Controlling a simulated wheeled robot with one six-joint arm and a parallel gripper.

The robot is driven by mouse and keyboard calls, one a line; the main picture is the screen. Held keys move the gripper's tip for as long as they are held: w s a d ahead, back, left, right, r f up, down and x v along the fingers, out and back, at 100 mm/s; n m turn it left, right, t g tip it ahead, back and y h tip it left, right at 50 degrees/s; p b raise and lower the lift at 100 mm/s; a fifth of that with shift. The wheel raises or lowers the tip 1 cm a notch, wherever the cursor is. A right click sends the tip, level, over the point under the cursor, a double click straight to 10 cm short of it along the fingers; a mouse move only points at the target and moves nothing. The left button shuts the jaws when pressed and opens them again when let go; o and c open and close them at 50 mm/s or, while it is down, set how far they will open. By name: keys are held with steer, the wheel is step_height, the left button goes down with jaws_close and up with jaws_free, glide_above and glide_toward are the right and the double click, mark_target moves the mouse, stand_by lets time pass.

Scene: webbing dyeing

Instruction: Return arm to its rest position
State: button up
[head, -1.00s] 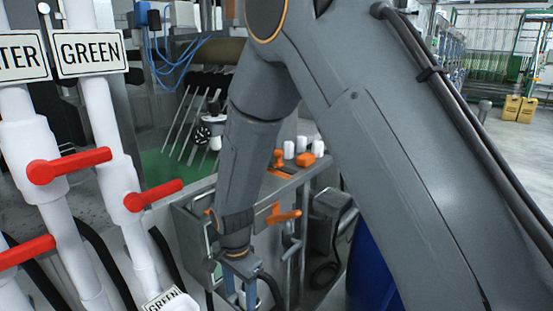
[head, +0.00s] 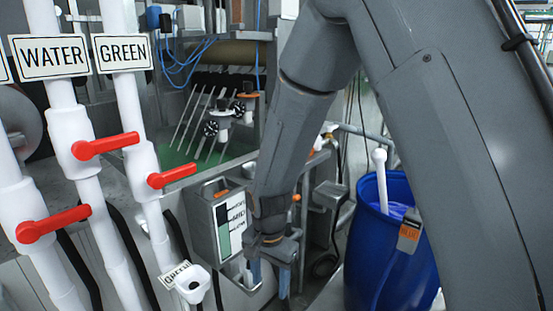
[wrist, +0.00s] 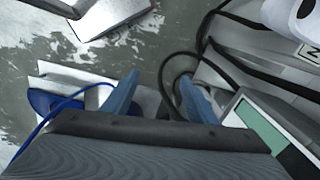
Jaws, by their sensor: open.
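My gripper (head: 268,278) hangs at the end of my grey arm in the lower middle of the head view, fingers pointing down. It is beside the steel box with a green and white panel (head: 231,222). In the wrist view its two blue fingers (wrist: 152,100) stand apart with nothing held between them. Grey floor and a dark cable show beyond the fingers.
Pipes with red valve handles (head: 105,146) and WATER and GREEN signs stand at the left. A blue barrel (head: 385,262) with a white rod stands right of my gripper. Cables (wrist: 205,40) run near the fingers.

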steer(key=s+d+r+n, duration=0.3)
steer(key=s+d+r, duration=0.1)
steer(key=d, duration=0.6)
steer(key=s+d+r+n+t, duration=0.1)
steer(key=s+d+r+n, duration=0.2)
steer(key=d, duration=0.8)
step_height(320, 180, up, 2)
steer(key=s, duration=0.2)
steer(key=shift+s+r, duration=0.15)
steer(key=shift+s, duration=0.15)
steer(key=shift+d, duration=0.1)
